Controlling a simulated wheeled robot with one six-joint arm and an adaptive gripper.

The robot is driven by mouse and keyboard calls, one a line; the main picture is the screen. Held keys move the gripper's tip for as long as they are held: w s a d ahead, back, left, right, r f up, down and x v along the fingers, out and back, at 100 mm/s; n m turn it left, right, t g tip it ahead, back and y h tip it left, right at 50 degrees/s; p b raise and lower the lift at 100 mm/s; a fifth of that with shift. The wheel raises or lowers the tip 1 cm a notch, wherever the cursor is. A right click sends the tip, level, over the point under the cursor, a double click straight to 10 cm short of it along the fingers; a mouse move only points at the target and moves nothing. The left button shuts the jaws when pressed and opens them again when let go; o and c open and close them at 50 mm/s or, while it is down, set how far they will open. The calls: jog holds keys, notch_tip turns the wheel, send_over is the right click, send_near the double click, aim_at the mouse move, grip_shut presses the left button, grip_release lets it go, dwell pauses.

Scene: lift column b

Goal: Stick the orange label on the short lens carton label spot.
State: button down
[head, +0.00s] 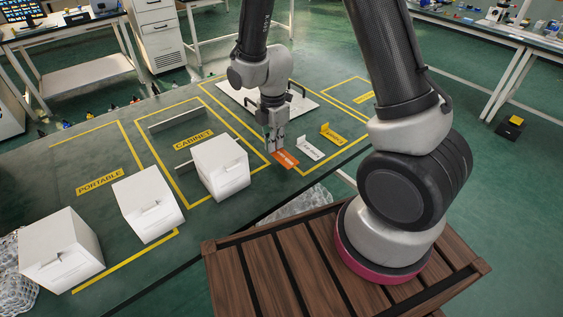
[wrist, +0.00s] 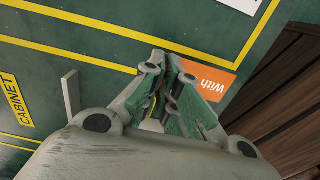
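The orange label (head: 288,160) lies at the near edge of the green table, apparently flat; it also shows with white lettering in the wrist view (wrist: 213,83). My gripper (head: 275,150) points down at the label's left end. In the wrist view its fingertips (wrist: 170,62) are close together beside the label, and I cannot tell whether they pinch it. Three white cartons stand to the left: a near-left one (head: 62,252), a middle one (head: 148,204) and one closest to my gripper (head: 221,168). I cannot tell which is the short lens carton, and no label spot is readable.
A white label (head: 311,149) and a yellow label (head: 333,135) with small raised tabs lie right of the orange one. Low grey walls (head: 180,119) stand in the cabinet zone. A white board with handles (head: 240,101) lies behind my gripper. Bare table separates the cartons.

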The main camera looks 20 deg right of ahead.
jog(key=shift+r, duration=2.25)
